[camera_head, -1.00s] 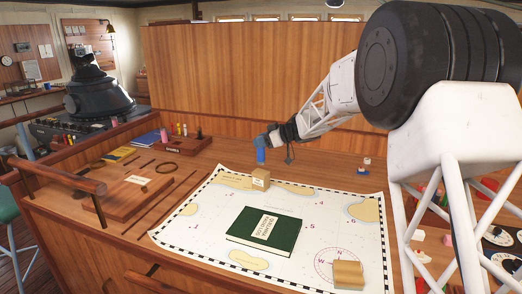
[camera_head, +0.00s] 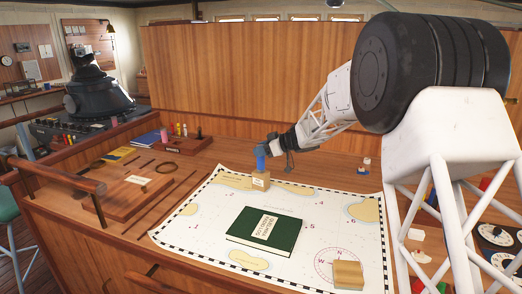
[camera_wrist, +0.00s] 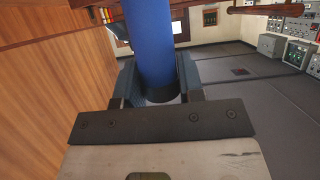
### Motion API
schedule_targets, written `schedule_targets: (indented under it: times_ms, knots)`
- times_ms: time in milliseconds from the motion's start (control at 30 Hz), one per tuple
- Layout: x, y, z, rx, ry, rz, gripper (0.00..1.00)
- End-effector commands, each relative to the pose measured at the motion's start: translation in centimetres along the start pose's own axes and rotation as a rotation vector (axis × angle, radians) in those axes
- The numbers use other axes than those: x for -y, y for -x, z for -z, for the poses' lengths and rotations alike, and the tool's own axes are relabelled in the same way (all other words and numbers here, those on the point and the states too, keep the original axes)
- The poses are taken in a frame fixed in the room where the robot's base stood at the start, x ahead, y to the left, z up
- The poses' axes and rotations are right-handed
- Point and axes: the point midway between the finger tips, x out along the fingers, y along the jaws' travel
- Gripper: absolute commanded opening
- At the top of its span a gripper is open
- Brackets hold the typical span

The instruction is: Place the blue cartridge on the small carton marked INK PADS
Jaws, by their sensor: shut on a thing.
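The blue cartridge (camera_head: 261,163) stands upright in my gripper (camera_head: 262,152). In the wrist view the cartridge (camera_wrist: 152,45) runs up between the two fingers of my gripper (camera_wrist: 155,85), which are shut on it. A small brown carton (camera_head: 261,181) with a pale label sits on the chart, directly below the cartridge. The label is too small to read. The cartridge's lower end is at the carton's top in the head view; I cannot tell whether they touch.
A green book (camera_head: 264,232) lies on the chart (camera_head: 310,205) in front of the carton. A tan block (camera_head: 348,274) sits at the chart's front right. A wooden panel (camera_head: 240,85) rises behind the desk. The chart right of the carton is mostly clear.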

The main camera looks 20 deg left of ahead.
Motion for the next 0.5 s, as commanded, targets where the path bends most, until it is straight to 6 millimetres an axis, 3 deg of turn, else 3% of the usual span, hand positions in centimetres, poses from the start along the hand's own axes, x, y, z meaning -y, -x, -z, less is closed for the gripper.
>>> schedule_targets:
  times_ms: [100,133,267,500]
  knots:
    - [0.00,-0.10,-0.24,0.000,-0.001,0.000,0.09]
    - [0.00,-0.09,-0.22,0.000,0.000,0.000,0.40]
    - [-0.01,-0.08,-0.21,0.000,0.000,0.000,0.60]
    - [0.00,-0.09,-0.21,0.000,0.000,0.000,0.61]
